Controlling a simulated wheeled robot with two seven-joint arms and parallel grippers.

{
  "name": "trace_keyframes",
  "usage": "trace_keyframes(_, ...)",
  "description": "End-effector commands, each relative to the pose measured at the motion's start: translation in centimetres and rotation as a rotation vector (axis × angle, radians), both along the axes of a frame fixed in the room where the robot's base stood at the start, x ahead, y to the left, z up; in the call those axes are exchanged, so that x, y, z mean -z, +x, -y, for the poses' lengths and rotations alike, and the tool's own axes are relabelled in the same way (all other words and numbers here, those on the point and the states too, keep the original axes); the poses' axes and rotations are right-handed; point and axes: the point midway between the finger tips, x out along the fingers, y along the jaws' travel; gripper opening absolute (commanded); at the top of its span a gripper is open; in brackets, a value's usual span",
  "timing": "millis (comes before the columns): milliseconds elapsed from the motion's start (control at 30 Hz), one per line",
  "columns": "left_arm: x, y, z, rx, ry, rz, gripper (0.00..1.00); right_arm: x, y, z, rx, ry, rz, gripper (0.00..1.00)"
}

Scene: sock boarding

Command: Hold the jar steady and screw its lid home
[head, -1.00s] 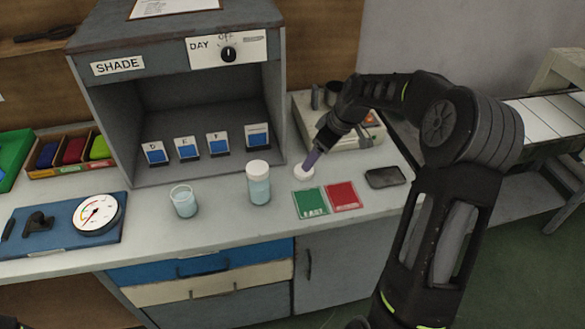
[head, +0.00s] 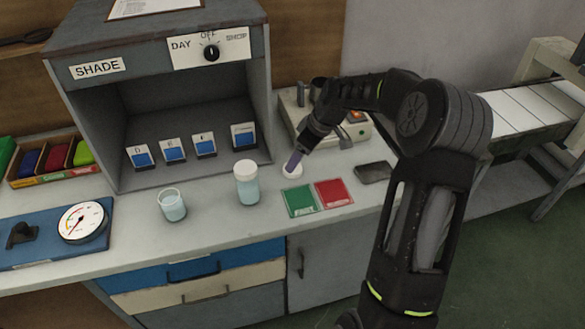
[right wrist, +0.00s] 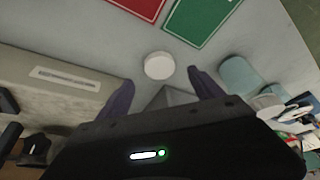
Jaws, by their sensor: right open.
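An open glass jar (head: 172,206) with pale blue-green contents stands upright on the counter. A similar jar (head: 247,190) with a white lid on it stands to its right. A loose white lid (head: 292,171) lies flat on the counter right of both jars; it also shows in the right wrist view (right wrist: 159,65). My right gripper (head: 293,161) is just over this loose lid. In the right wrist view its purple fingers (right wrist: 160,80) are apart, with the lid seen between and beyond their tips. Whether they touch it, I cannot tell. My left gripper is not in view.
Green (head: 299,200) and red (head: 333,193) cards lie in front of the loose lid, with a dark tray (head: 374,172) to their right. A grey device (head: 352,128) stands behind my gripper. The shade booth (head: 85,120) and a gauge (head: 82,221) are left.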

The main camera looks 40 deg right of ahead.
Motion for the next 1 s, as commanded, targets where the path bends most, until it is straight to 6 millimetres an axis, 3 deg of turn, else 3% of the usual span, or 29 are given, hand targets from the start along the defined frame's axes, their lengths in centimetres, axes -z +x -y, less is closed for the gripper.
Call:
trace_keyframes(167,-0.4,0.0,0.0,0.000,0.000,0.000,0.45,0.6,0.2,-0.1,-0.001,0.002,-0.003,0.77)
trace_keyframes(533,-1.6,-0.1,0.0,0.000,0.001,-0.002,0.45,4.7,1.7,-0.7,0.000,0.000,-0.001,0.77)
trace_keyframes(1000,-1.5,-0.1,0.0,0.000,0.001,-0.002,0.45,4.9,1.7,-0.7,0.000,0.000,0.000,0.77)
